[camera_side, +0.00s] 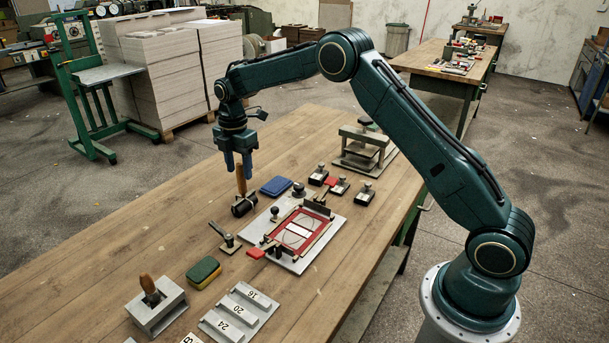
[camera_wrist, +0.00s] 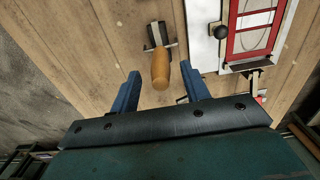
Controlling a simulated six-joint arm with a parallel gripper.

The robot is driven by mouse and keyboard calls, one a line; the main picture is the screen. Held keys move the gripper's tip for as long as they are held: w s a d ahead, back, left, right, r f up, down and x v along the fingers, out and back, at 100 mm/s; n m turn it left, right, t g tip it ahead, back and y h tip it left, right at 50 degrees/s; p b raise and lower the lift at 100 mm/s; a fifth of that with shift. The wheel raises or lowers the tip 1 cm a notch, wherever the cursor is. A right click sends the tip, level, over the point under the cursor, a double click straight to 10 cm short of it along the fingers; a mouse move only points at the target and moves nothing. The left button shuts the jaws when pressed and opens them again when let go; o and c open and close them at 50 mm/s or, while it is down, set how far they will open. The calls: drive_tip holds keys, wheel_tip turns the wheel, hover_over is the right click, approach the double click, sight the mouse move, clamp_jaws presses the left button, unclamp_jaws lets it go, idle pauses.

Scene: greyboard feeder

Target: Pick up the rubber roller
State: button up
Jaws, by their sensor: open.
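The rubber roller (camera_side: 244,207) stands on the wooden table with its wooden handle pointing up. Its dark cylinder lies at the bottom. In the wrist view the orange-brown handle (camera_wrist: 160,70) points toward me, with the dark roller head beyond it. My gripper (camera_side: 238,172) is directly above the roller, pointing down, with its blue fingers at the height of the handle's upper part. In the wrist view the open fingers (camera_wrist: 160,76) are on either side of the handle's end, with a visible gap on each side.
A grey plate with a red frame (camera_side: 297,232) lies to the right of the roller. A blue pad (camera_side: 276,186) and a small T-handled tool (camera_side: 228,242) are close by. Several black stamps (camera_side: 340,186) stand farther right. A green-yellow sponge (camera_side: 204,272) lies nearer the front.

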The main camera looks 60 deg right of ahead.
sight(244, 197)
drive_tip(key=shift+d+f, duration=0.15)
drive_tip(key=shift+f, duration=2.2)
drive_tip(key=shift+c, duration=0.3)
clamp_jaws()
